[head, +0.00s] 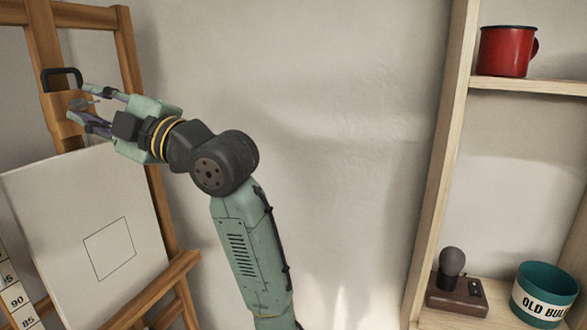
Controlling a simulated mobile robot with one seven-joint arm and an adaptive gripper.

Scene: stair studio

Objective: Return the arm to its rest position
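My arm rises from the lower middle and bends left at a dark joint. My gripper (80,103) is at the upper left, in front of the wooden easel (128,50). Its two fingers point left and stand apart, so it looks open.
A white canvas (60,210) with a drawn square leans on the easel below my gripper. A black handle (62,72) is close to the fingers. Shelves at right hold a red mug (505,50), a bulb on a dark base (455,292) and a teal bin (545,285). Bare wall lies between.

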